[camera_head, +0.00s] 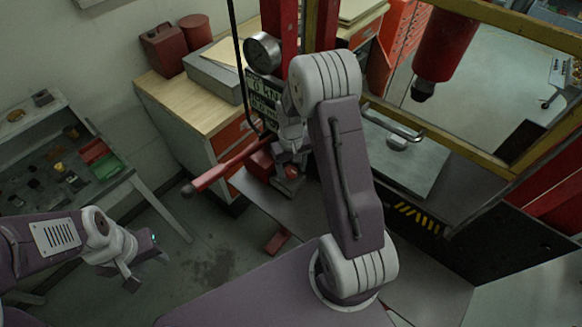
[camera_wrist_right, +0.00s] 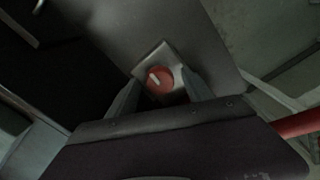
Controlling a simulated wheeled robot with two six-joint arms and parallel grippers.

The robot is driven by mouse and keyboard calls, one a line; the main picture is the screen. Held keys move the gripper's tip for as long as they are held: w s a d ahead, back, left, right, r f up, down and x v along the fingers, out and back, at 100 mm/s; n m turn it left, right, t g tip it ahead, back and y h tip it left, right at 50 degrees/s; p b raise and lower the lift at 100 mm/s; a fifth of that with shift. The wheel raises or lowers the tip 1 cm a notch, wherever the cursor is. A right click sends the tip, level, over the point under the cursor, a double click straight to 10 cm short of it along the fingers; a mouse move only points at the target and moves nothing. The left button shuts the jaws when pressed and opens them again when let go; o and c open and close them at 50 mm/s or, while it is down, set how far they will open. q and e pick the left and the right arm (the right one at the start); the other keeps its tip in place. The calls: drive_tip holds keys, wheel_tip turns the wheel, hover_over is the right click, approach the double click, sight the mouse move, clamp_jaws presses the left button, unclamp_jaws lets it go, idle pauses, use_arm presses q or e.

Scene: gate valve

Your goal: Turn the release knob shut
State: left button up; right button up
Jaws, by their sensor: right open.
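The release knob is round and red with a pale pointer bar and sits on a grey block. In the right wrist view the knob (camera_wrist_right: 164,83) lies between the fingertips of my right gripper (camera_wrist_right: 159,78), which is open. Its pale bar is tilted. I cannot tell whether the fingers touch the knob. In the head view the knob (camera_head: 291,172) shows just below my right gripper (camera_head: 290,152), on the press base. My left gripper (camera_head: 144,268) hangs empty at the lower left, far from the knob, its fingers apart.
A red lever (camera_head: 222,174) sticks out left of the knob. A pressure gauge (camera_head: 262,50) and a hanging black cable are above it. A wooden-topped cabinet (camera_head: 200,100) stands behind. A yellow press frame (camera_head: 440,145) is at right. Open floor (camera_head: 205,260) lies at lower left.

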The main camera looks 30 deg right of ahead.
clamp_jaws()
drive_tip(key=shift+m, duration=0.3)
drive_tip(key=m, duration=0.3)
drive_tip(key=shift+w+m, duration=0.1)
drive_tip(key=shift+m, duration=0.3)
drive_tip(key=m, duration=0.9)
drive_tip(key=shift+r+m, duration=0.1)
drive_tip(key=shift+m, duration=2.1)
